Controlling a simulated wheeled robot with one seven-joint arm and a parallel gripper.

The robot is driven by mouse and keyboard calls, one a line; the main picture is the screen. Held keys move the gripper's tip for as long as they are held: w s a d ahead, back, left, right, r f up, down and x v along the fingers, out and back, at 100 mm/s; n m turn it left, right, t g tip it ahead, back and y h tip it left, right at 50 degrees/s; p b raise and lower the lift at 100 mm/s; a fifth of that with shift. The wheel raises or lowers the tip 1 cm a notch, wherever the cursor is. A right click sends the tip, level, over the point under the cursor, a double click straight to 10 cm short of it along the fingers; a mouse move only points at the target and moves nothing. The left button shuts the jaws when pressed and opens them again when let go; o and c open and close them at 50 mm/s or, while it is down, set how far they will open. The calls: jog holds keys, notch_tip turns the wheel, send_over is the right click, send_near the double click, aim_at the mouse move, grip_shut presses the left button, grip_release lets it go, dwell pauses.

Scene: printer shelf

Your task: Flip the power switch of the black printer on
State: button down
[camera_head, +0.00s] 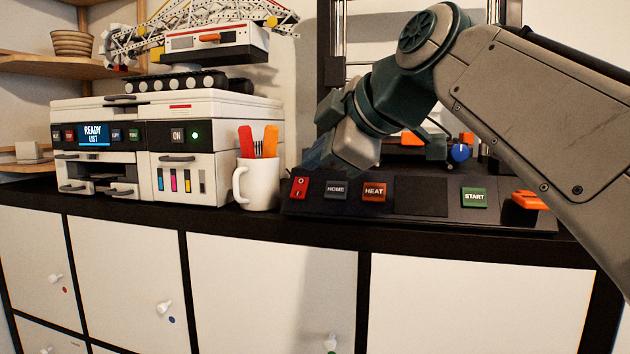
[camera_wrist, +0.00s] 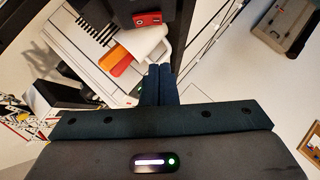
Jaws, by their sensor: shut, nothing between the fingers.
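The black printer (camera_head: 335,208) stands on the black shelf top, with a dark sloped front panel. Its red power switch (camera_head: 299,187) is at the panel's left end, and it also shows at the top of the wrist view (camera_wrist: 147,19). I cannot tell which way the rocker is tipped. My gripper (camera_head: 314,160) is shut and empty, just above the switch in the head view. In the wrist view my gripper's fingers (camera_wrist: 160,84) are together, pointing up the picture, with a visible gap between their tips and the switch.
A white mug (camera_head: 259,184) with red and orange handles in it stands just left of the switch. HOME (camera_head: 336,189), HEAT (camera_head: 374,192) and START (camera_head: 474,198) buttons lie right of it. A white printer (camera_head: 235,108) stands farther left. An orange object (camera_head: 528,200) lies at the panel's right end.

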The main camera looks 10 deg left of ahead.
aim_at(293, 194)
jog(key=w+a+f, duration=0.1)
jog(key=w+a+f+p, duration=0.1)
jog(key=w+f, duration=0.1)
jog(key=w+a+f, duration=0.1)
jog(key=w, duration=0.1)
jog(key=shift+a+f+p, duration=0.15)
jog(key=shift+f+p, duration=0.1)
jog(key=shift+p, duration=0.15)
jog(key=shift+w+f, duration=0.35)
jog(key=shift+f, duration=0.15)
